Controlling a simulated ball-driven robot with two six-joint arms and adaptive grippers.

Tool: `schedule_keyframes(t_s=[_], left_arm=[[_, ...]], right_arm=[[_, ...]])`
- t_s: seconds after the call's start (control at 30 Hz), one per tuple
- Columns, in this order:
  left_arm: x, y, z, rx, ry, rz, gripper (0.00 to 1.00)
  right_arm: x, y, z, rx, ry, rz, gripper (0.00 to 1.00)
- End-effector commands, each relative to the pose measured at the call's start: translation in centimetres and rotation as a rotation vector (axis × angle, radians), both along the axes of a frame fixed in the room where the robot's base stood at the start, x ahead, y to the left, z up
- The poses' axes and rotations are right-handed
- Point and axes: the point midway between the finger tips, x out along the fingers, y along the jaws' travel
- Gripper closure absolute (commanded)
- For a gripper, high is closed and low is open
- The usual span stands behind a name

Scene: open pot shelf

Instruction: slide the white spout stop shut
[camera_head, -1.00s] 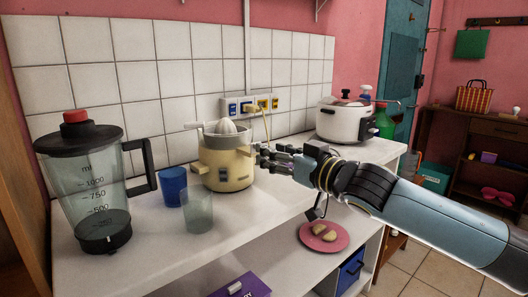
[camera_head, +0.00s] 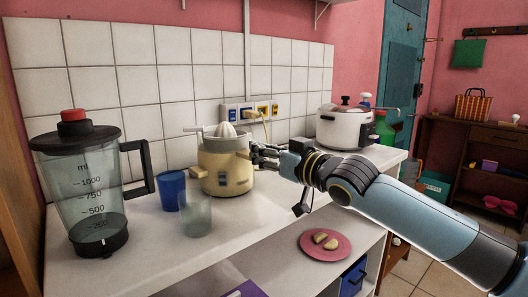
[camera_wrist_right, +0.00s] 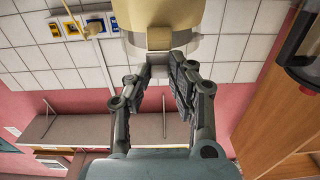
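The cream citrus juicer (camera_head: 226,172) with a white reamer cone (camera_head: 226,131) stands on the white counter, in front of the tiled wall. My right gripper (camera_head: 257,155) is at the juicer's right side, its fingertips close against the body. In the right wrist view the juicer body (camera_wrist_right: 185,14) is at the top, with a cream spout block (camera_wrist_right: 158,38) below it. My right gripper (camera_wrist_right: 160,72) has its fingers apart just under that block, with a pale piece, perhaps the spout stop, in the gap. I cannot tell whether they touch it. My left gripper is not in view.
A blue cup (camera_head: 172,190) and a clear glass (camera_head: 197,215) stand left of the juicer, near a blender jug (camera_head: 82,190). A white cooker (camera_head: 345,128) stands behind at the right. A pink plate (camera_head: 325,253) sits below my right arm. Sockets (camera_head: 250,112) are on the wall.

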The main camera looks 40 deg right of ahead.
Motion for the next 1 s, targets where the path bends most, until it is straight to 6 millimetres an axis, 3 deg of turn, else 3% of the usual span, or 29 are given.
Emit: schedule_keyframes(t_s=[0.37, 0.6, 0.83, 0.87, 1.0], left_arm=[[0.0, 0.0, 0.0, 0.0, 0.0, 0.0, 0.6], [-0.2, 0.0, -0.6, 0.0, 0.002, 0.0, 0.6], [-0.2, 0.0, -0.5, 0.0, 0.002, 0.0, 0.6], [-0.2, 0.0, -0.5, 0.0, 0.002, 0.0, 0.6], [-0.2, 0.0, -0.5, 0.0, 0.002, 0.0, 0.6]], right_arm=[[0.0, 0.0, 0.0, 0.0, 0.0, 0.0, 1.0], [0.0, 0.0, -2.1, 0.002, 0.002, -0.001, 1.0], [0.0, 0.0, -2.2, 0.001, 0.003, -0.001, 1.0], [0.0, 0.0, -2.2, 0.001, 0.004, -0.001, 0.79], [0.0, 0.0, -2.1, 0.001, 0.003, -0.001, 0.6]])
